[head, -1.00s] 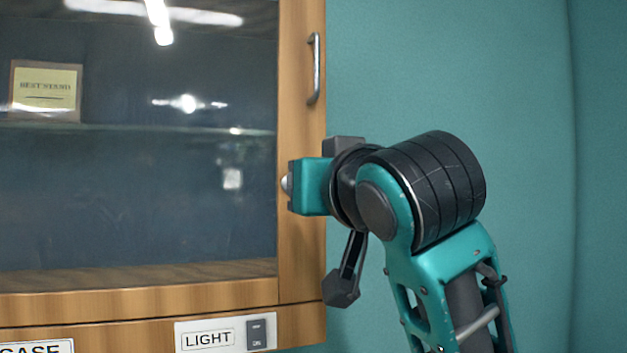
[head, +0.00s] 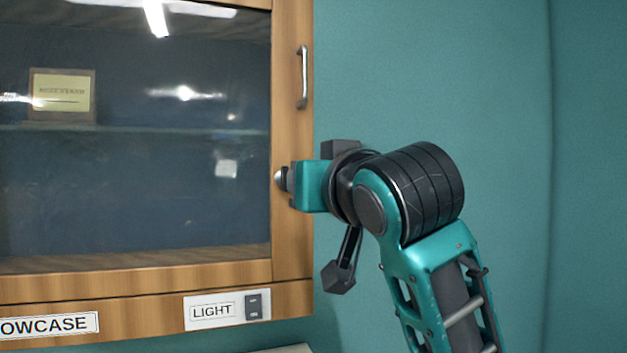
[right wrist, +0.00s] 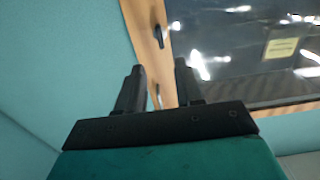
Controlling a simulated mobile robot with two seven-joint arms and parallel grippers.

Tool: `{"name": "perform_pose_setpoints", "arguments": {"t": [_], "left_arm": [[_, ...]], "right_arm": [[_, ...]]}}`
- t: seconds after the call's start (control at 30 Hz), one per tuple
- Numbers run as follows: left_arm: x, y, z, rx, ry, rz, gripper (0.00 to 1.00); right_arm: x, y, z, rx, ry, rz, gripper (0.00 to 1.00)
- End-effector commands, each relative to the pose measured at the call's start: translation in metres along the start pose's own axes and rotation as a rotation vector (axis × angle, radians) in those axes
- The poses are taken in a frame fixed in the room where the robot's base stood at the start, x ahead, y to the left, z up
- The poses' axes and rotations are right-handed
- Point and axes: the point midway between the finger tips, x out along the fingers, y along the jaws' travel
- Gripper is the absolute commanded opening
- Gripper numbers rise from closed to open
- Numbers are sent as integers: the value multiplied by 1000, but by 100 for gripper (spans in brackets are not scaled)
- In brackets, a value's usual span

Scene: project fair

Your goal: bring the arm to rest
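My right gripper (right wrist: 158,85) shows in the right wrist view with its two fingers apart and nothing held between them. In the head view my right arm comes up from the lower right and bends left, with the gripper end beside the right edge of the wood-framed showcase (head: 292,215). I cannot tell how small the gap is. My left arm is not in view.
The showcase has a glass door with a vertical metal handle (head: 302,77) above my gripper. A plaque (head: 62,95) stands inside on a shelf. Below are a LIGHT switch plate (head: 227,309) and a SHOWCASE label (head: 48,325). A plain teal wall (head: 500,110) lies right.

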Motion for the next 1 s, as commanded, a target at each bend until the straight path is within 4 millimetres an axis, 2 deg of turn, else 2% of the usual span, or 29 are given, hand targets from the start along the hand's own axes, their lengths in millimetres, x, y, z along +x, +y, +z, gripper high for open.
{"name": "perform_pose_setpoints", "arguments": {"t": [0.33,0.47,0.57,0.73,0.87,1.0], "left_arm": [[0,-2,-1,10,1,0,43],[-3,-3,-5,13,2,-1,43],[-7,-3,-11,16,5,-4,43],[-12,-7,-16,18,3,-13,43],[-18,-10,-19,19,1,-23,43],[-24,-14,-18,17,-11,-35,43]], "right_arm": [[1,1,2,2,-4,1,36],[12,12,24,16,-33,5,36],[26,27,62,39,-75,11,36],[38,55,148,71,-156,30,36],[32,73,216,87,-217,49,36],[11,88,290,93,-285,72,36]]}}
